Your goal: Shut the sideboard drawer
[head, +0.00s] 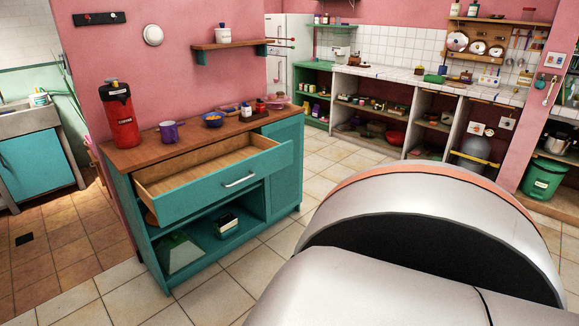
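The teal sideboard (284,165) stands against the pink wall at the left of the head view, with a brown wooden top. Its wide drawer (215,197) is pulled out, and its bare wooden inside (205,172) looks empty. A light metal bar handle (239,180) is on the drawer front. Neither gripper is in view. A large silver arm link of mine fills the lower right, well apart from the drawer, and hides the floor behind it.
On the sideboard top stand a red flask (121,117), a purple mug (169,132), a blue bowl (213,120) and small jars. Open compartments below the drawer hold a few items. Tiled floor (235,285) in front is clear. Open shelves (375,105) line the back wall.

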